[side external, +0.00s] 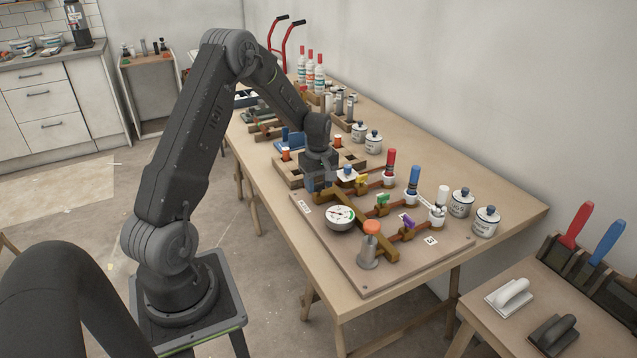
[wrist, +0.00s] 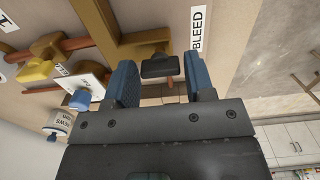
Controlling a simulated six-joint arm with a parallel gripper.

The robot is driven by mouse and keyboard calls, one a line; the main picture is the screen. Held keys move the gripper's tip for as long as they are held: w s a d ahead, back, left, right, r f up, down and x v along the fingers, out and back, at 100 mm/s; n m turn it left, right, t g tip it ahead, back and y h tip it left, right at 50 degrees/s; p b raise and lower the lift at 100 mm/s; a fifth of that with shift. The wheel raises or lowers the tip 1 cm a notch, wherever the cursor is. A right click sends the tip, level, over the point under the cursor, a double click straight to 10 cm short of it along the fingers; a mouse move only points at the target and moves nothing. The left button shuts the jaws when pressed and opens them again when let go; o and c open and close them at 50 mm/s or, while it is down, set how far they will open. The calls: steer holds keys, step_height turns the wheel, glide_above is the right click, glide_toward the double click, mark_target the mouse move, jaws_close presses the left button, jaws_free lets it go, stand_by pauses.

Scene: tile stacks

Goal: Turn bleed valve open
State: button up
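In the side external view my gripper (side external: 318,186) is low over the left rear edge of the valve board (side external: 335,248), and the handle is hidden there.
A round gauge (side external: 340,214) and an orange-topped cylinder (side external: 371,245) stand in front. Yellow (side external: 361,180), green (side external: 382,200) and purple (side external: 408,221) valve handles lie to the right. Red (side external: 389,165) and blue (side external: 413,181) cylinders stand behind. A wooden rack (side external: 290,172) is close left.

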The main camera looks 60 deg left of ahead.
mark_target(319, 184)
steer(key=shift+o, duration=1.4)
step_height(319, 184, up, 14)
